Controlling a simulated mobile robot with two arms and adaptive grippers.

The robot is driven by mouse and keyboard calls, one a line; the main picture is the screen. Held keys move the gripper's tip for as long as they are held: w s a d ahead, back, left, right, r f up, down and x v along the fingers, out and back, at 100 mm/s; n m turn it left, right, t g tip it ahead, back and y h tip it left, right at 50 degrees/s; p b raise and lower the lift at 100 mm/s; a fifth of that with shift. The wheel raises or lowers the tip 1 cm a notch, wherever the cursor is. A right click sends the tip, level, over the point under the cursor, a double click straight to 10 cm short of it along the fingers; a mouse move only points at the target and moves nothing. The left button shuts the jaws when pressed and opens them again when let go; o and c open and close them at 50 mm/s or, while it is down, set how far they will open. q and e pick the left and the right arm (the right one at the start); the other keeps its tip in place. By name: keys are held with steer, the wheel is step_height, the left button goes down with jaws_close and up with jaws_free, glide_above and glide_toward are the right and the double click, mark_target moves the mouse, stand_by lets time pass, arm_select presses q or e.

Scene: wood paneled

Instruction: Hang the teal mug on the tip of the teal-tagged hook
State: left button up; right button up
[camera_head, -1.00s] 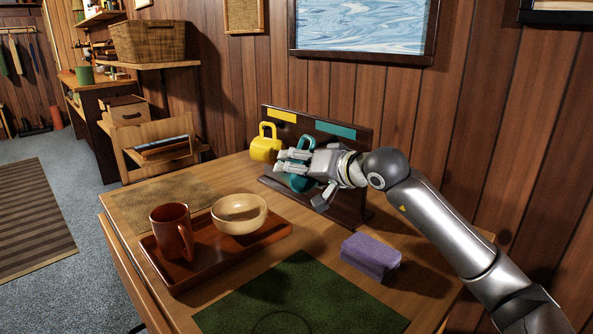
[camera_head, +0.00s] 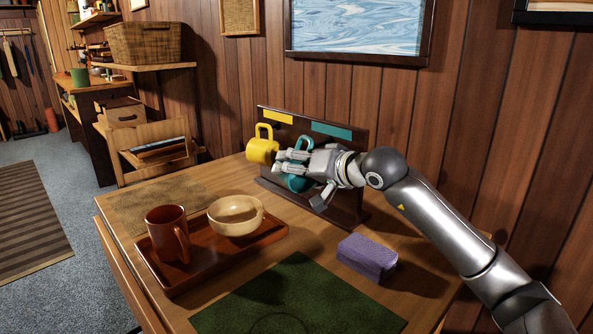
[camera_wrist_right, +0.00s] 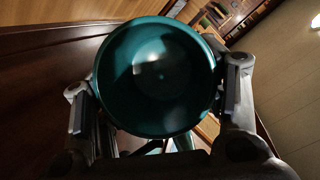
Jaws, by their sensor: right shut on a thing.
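The teal mug (camera_head: 299,181) is held by my right gripper (camera_head: 290,162) in front of the dark wooden hook stand (camera_head: 346,197). In the right wrist view, the mug (camera_wrist_right: 158,75) sits between the two fingers with its open mouth facing the camera. Its handle shows at the top in the head view, close to the stand's board. The teal tag (camera_head: 332,131) is on the board's upper right. The hook under it is hidden behind the gripper and mug, so I cannot tell whether the handle is on it. My left gripper is not in view.
A yellow mug (camera_head: 262,151) hangs under the yellow tag (camera_head: 279,117), just left of my gripper. A brown tray (camera_head: 190,274) holds a brown mug (camera_head: 167,234) and a wooden bowl (camera_head: 236,217). A purple block (camera_head: 367,257) and a green mat (camera_head: 300,295) lie in front.

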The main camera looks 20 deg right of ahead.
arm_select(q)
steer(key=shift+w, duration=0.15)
arm_select(e)
steer(key=shift+w+d, duration=0.25)
steer(key=shift+d, duration=0.45)
stand_by(0.3)
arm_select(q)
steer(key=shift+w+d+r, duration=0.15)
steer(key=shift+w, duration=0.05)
arm_select(e)
steer(key=shift+w+d, duration=0.2)
steer(key=shift+d, duration=0.3)
stand_by(0.8)
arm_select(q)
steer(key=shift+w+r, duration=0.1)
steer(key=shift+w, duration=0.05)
arm_select(e)
steer(key=shift+d+f, duration=0.1)
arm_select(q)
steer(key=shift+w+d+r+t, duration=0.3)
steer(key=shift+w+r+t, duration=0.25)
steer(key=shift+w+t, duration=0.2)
arm_select(e)
steer(key=shift+w+d+f, duration=0.15)
steer(key=shift+d+f, duration=0.05)
steer(key=shift+d, duration=0.15)
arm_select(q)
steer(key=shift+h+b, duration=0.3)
arm_select(e)
steer(key=shift+f, duration=0.1)
